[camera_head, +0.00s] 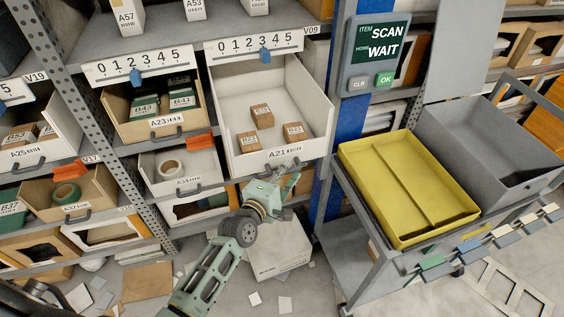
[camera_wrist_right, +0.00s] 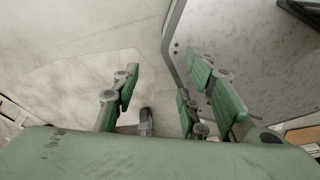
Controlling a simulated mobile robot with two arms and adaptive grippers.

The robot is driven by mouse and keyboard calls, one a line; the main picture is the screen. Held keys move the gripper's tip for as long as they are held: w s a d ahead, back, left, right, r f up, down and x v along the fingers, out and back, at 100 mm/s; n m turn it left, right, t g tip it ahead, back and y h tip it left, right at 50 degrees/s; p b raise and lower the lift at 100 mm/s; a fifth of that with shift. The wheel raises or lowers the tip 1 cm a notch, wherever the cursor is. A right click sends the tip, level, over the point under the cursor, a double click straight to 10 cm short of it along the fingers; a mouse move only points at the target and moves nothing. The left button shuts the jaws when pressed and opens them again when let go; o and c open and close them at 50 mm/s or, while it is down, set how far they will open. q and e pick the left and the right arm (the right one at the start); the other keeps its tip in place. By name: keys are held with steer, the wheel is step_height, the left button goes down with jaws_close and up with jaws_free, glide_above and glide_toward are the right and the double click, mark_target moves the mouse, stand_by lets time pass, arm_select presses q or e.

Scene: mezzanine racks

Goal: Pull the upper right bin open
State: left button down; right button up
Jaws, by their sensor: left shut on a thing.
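The upper right bin (camera_head: 307,92), white and labelled A21, is drawn well out of the rack with its inside open to view. Three small brown boxes (camera_head: 262,116) stand on its floor. My left gripper (camera_head: 287,180) is at the lower front of this bin, shut on its handle. The handle is mostly hidden by the fingers. My right gripper (camera_wrist_right: 165,92) shows in the right wrist view, with its green fingers apart and nothing between them. It is not seen in the head view.
Bin A23 (camera_head: 165,124) is left of A21, with bin A34 (camera_head: 181,178) below it. A blue post (camera_head: 345,130) carries a display reading SCAN and WAIT (camera_head: 384,40). A cart with a yellow tray (camera_head: 385,165) and grey tote (camera_head: 450,125) stands at right. Cards litter the floor.

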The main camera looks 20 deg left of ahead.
arm_select(q)
steer(key=shift+s+d+r, duration=0.45)
steer(key=shift+s, duration=0.1)
steer(key=c, duration=1.8)
jaws_free()
steer(key=shift+c, duration=0.2)
steer(key=shift+o, duration=0.4)
steer(key=shift+s, duration=0.15)
arm_select(e)
steer(key=shift+a+r, duration=0.35)
steer(key=shift+r, duration=0.05)
arm_select(q)
steer(key=shift+f, duration=0.25)
steer(key=v, duration=1.2)
arm_select(e)
steer(key=shift+w+a, duration=0.1)
steer(key=shift+w, duration=0.05)
arm_select(q)
steer(key=shift+d, duration=0.15)
